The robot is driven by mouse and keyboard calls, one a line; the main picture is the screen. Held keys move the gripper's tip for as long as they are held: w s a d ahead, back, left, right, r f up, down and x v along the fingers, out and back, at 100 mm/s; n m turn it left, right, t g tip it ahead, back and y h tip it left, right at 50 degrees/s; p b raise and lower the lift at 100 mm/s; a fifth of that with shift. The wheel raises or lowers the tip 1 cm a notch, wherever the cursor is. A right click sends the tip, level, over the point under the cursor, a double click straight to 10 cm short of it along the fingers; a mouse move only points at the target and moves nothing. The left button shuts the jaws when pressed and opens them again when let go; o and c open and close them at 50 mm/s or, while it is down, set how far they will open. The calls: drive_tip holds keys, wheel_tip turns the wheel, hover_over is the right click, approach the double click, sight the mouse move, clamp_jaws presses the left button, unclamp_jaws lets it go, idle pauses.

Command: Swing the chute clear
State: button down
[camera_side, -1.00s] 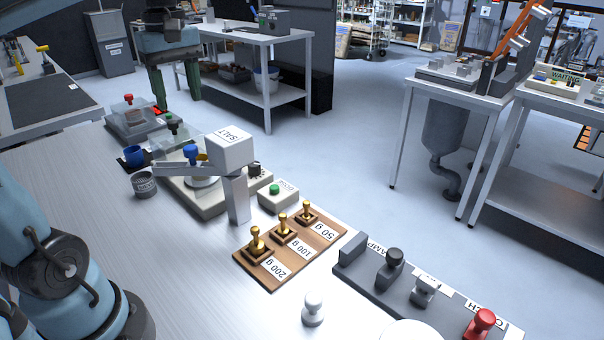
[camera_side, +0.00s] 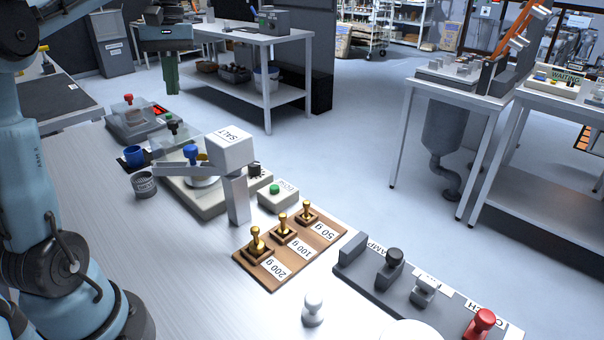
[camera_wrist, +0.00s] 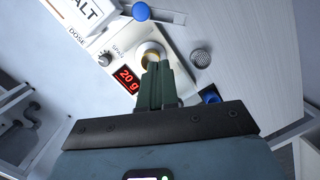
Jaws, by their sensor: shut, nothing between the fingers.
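The white salt hopper (camera_side: 230,147) stands on a grey post; its marked face also shows in the wrist view (camera_wrist: 88,14). A grey chute arm (camera_side: 172,171) reaches left from below the hopper, above a scale (camera_side: 205,199). A blue knob (camera_side: 190,151) stands at the chute; a blue knob also shows in the wrist view (camera_wrist: 141,11). My gripper (camera_side: 172,88) is high at the upper left of the side view, apart from the chute. In the wrist view its green fingers (camera_wrist: 158,75) are together and empty, covering part of the scale.
The scale's red display (camera_wrist: 126,77) reads 20 g. A mesh-topped cup (camera_side: 144,185) and a blue cup (camera_side: 134,155) stand left of the chute. Brass weights sit on a wooden board (camera_side: 262,283).

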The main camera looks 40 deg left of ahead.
drive_tip(key=a+f+m+g+h, duration=0.1)
drive_tip(key=a+f+m+h, duration=0.1)
drive_tip(key=a+f+m, duration=0.3)
drive_tip(key=s+d+f+n, duration=0.1)
drive_tip(key=s+d+f, duration=0.2)
drive_tip(key=s+f, duration=0.2)
drive_tip(key=shift+w+a+x, duration=0.2)
drive_tip(key=shift+a+x, duration=0.05)
drive_tip(key=shift+x, duration=1.45)
drive_tip(key=shift+s+d+f, duration=0.1)
drive_tip(key=shift+s, duration=0.05)
drive_tip(key=s+d+n+t+h, duration=0.1)
drive_tip(key=s+d+n+t, duration=0.2)
drive_tip(key=s+d+n, duration=0.4)
drive_tip(key=shift+d+n, duration=1.2)
drive_tip(key=shift+d, duration=0.65)
